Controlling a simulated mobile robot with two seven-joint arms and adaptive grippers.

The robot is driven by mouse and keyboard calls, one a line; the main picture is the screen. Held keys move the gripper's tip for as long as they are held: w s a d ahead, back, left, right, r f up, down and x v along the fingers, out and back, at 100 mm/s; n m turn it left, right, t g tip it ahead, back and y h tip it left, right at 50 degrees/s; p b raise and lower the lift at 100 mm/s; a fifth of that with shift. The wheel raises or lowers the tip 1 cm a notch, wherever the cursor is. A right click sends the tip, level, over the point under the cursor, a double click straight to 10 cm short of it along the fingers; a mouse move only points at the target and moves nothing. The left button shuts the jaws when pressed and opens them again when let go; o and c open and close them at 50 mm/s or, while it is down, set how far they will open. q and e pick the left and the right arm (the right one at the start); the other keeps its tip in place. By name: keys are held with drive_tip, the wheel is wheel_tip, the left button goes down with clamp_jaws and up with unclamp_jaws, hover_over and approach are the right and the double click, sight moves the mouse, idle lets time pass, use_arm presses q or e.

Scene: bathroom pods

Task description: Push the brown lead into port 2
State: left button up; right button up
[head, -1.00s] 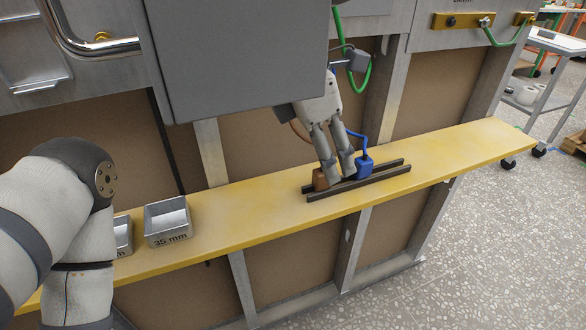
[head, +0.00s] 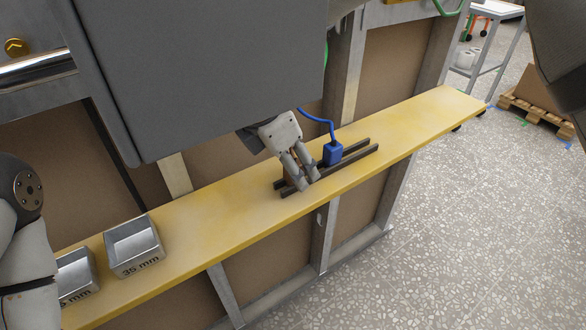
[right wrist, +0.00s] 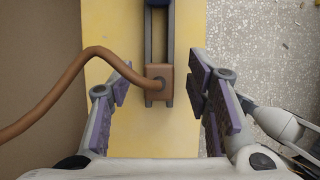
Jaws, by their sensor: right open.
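The brown lead's plug (right wrist: 160,80) stands in a dark two-rail rack on a yellow shelf. Its brown cable (right wrist: 62,92) bends away to the left in the right wrist view. My right gripper (head: 305,184) is over the rack's near end, partly hiding the brown plug in the head view. In the right wrist view my right gripper (right wrist: 162,92) is open, with a finger on each side of the plug and a gap to both. No port 2 can be made out. My left gripper is out of view.
A blue plug (head: 333,154) with a blue cable stands farther along the rack (head: 358,154). Metal trays, one marked 35 mm (head: 133,246), sit on the shelf (head: 215,225) to the left. A large grey box (head: 200,70) hangs over the shelf and blocks the upper view.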

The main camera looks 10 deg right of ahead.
drive_tip(key=shift+f, duration=0.1)
clamp_jaws()
